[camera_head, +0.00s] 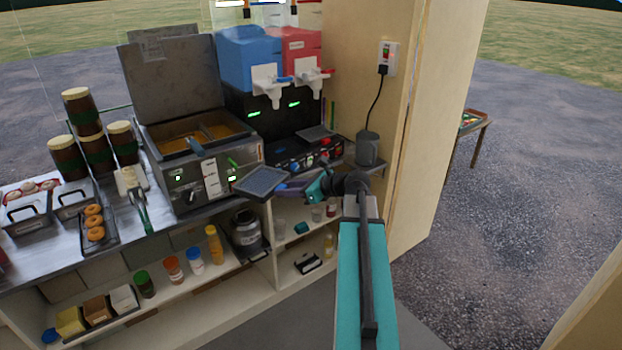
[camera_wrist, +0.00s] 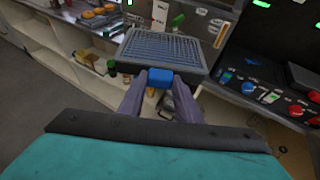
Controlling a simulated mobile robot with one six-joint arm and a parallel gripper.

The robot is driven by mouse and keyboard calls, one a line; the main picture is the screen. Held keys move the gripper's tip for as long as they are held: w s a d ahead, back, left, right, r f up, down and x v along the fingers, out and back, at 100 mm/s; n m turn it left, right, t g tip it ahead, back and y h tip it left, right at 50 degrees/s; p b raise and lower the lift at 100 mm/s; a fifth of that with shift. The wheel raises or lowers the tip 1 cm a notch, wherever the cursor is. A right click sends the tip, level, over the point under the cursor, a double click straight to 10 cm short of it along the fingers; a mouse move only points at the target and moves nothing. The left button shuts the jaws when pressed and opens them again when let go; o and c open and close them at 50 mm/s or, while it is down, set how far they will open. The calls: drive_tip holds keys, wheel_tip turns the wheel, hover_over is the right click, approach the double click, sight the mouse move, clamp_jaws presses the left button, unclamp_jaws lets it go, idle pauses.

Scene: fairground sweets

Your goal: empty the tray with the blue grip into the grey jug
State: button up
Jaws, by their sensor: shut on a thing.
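A dark grey tray with a ribbed, grid-like top (camera_head: 262,181) is held out in front of the counter, and it fills the upper middle of the wrist view (camera_wrist: 165,48). Its blue grip (camera_wrist: 160,79) is between the purple fingers of my gripper (camera_wrist: 160,88), which are shut on it. My gripper also shows in the head view (camera_head: 292,187), to the right of the tray. The tray looks roughly level; I cannot tell what is in it. A grey jug (camera_head: 367,149) stands at the counter's right end, beside the wooden wall, apart from the tray.
A fryer (camera_head: 200,160) stands left of the tray. A drinks machine (camera_head: 270,80) with blue and red tanks stands behind, with another dark drip tray (camera_head: 317,133). A black cord (camera_head: 376,95) hangs from the wall socket near the jug. A metal can (camera_head: 246,232) is on the shelf below.

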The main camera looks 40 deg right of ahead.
drive_tip(key=a+f+n+g+y, duration=0.2)
drive_tip(key=a+n+y, duration=0.1)
drive_tip(key=a, duration=1)
drive_tip(key=a+f+n+g+y+b, duration=0.1)
drive_tip(key=a+f+n+g+y, duration=0.1)
drive_tip(key=a, duration=1.2)
drive_tip(key=shift+s+a+f+n+g+y+b, duration=0.15)
drive_tip(key=shift+a+f+n+g+y+b, duration=0.25)
drive_tip(key=shift+n+y, duration=0.4)
